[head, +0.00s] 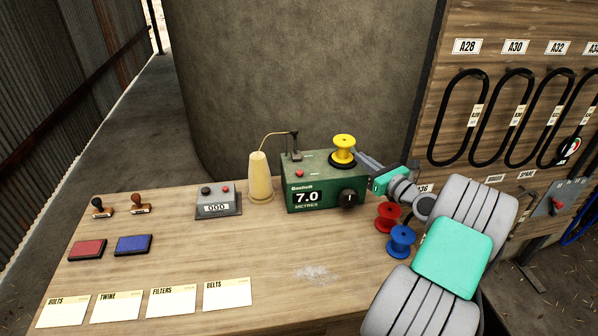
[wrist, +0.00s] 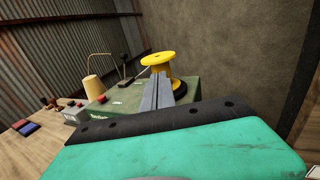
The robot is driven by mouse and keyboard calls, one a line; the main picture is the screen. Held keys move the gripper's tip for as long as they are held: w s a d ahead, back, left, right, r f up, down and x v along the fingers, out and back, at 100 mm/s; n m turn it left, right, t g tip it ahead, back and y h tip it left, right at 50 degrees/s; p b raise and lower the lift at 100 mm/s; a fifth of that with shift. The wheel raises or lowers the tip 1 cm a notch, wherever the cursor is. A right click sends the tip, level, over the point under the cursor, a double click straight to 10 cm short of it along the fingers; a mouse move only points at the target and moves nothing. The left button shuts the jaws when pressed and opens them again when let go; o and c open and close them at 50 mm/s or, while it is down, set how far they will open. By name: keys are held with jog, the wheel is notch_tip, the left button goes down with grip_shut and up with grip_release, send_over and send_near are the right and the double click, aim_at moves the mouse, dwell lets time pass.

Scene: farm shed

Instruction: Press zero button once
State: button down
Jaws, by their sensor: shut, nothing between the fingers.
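A green measuring machine (head: 327,178) stands at the back of the wooden bench. Its display reads 7.0 metres, with a black knob (head: 348,199) at the right. A small red button (head: 299,173) sits at its left; it also shows in the wrist view (wrist: 102,99). I cannot read a zero label on it. A grey counter (head: 218,207) reading 000 stands to the left, with another red button (head: 225,188). My gripper (head: 361,156) is shut and empty, its tips close to the yellow spool (head: 343,148) on the machine's right, apart from both red buttons. In the wrist view the fingertips (wrist: 159,77) overlap the spool.
A cone of twine (head: 260,178) stands between counter and machine, its thread running to a black guide post (head: 295,146). Red (head: 388,216) and blue (head: 401,241) spools stand at the right. Stamps, ink pads (head: 133,245) and labelled cards (head: 172,301) lie left and front.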

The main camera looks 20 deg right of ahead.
aim_at(302, 173)
jog(key=w+a+n, duration=0.1)
jog(key=n, duration=0.1)
jog(key=w+a+r+n+g+y+p, duration=0.1)
jog(key=a+n, duration=0.1)
jog(key=w+a+n+g+p, duration=0.1)
jog(key=a+n, duration=0.1)
jog(key=shift+w+a+r+n+y, duration=0.1)
jog(key=shift+r+n+y, duration=0.2)
jog(key=shift+r+n, duration=0.1)
jog(key=a+n+g, duration=0.1)
jog(key=n, duration=0.1)
jog(key=w+a+r+n+g+p, duration=0.1)
jog(key=a+n, duration=0.1)
jog(key=n, duration=0.1)
jog(key=w+a+n+p, duration=0.1)
jog(key=n, duration=0.1)
jog(key=shift+w+a+r+n+g+y, duration=0.1)
jog(key=shift+a+r+n+g+y, duration=0.2)
jog(key=shift+r+g, duration=0.1)
jog(key=w+a+r+n+g+h+p, duration=0.1)
jog(key=a+r+n+g+p, duration=0.3)
jog(key=n, duration=1.1)
jog(key=a+r, duration=0.1)
jog(key=a, duration=0.1)
jog(key=shift+a+r+h, duration=0.15)
jog(key=shift+a+h, duration=0.15)
jog(key=shift+a, duration=0.1)
jog(key=shift+w, duration=0.1)
